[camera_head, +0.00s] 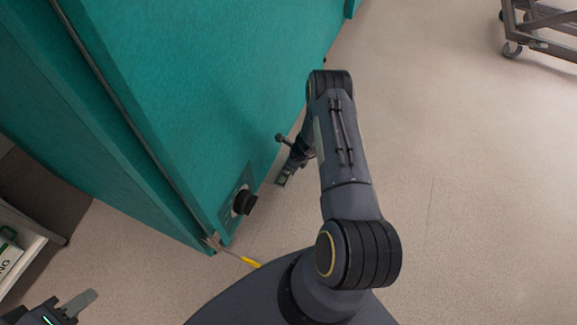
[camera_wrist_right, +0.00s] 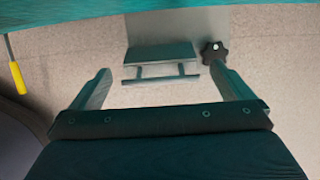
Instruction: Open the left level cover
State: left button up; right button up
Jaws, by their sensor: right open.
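A large teal chamber (camera_head: 200,90) fills the left of the head view, its front panel edged by a dark seam. I cannot tell which part is the left level cover. A black knob (camera_head: 244,202) sits on a plate low on the panel. In the right wrist view a grey metal latch or handle with a crossbar (camera_wrist_right: 160,52) lies beyond and between the fingers of my right gripper (camera_wrist_right: 160,72), which is open and empty. A black star knob (camera_wrist_right: 214,52) is near the right finger. My left gripper (camera_head: 70,306) is at the bottom left corner, partly cut off.
A yellow-handled tool (camera_head: 250,262) hangs at the panel's lower corner; it also shows in the right wrist view (camera_wrist_right: 18,78). A wheeled cart (camera_head: 540,30) is far right. The floor (camera_head: 470,190) on the right is clear.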

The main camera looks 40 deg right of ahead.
jog(key=p+v, duration=0.2)
jog(key=v, duration=0.5)
jog(key=shift+r, duration=0.3)
jog(key=shift+s+d, duration=0.1)
